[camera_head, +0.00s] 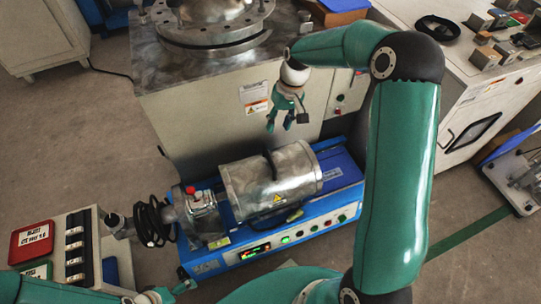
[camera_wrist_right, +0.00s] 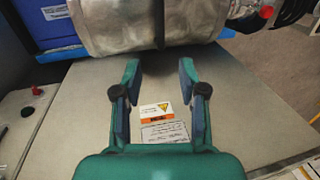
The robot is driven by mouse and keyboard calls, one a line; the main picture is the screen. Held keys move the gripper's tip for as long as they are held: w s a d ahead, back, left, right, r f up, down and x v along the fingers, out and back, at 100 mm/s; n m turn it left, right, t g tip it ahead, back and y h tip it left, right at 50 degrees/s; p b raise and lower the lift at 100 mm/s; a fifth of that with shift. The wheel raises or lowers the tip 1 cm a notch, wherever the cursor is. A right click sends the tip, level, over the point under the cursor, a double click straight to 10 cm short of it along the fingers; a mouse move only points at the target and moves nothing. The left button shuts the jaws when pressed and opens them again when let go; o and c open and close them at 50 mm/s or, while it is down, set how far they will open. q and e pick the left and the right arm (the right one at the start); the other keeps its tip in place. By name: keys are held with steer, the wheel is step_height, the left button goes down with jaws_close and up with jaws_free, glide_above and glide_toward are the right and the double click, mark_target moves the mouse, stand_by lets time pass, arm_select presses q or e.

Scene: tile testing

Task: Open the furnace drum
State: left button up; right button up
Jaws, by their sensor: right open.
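The furnace drum (camera_head: 286,178) is a silver metal cylinder lying on a blue furnace base (camera_head: 335,215). A dark seam runs across it, and it looks closed. It also shows upside down at the top of the right wrist view (camera_wrist_right: 112,27). My right gripper (camera_head: 287,124) hangs above and behind the drum, in front of the cabinet. In the right wrist view (camera_wrist_right: 160,82) its fingers are apart with nothing between them, clear of the drum. Part of my left gripper (camera_head: 178,289) shows at the lower left edge, left of the base; its fingers are unclear.
A cabinet (camera_head: 205,125) with a metal vessel (camera_head: 215,25) stands directly behind the furnace. A black coiled cable (camera_head: 150,222) and a red knob (camera_head: 191,190) are at the drum's left end. A lit control panel (camera_head: 255,250) runs along the front.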

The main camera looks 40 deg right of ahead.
steer(key=b, duration=0.3)
glide_above(268, 176)
steer(key=w+d, duration=0.3)
step_height(268, 176, down, 14)
steer(key=shift+r, duration=0.1)
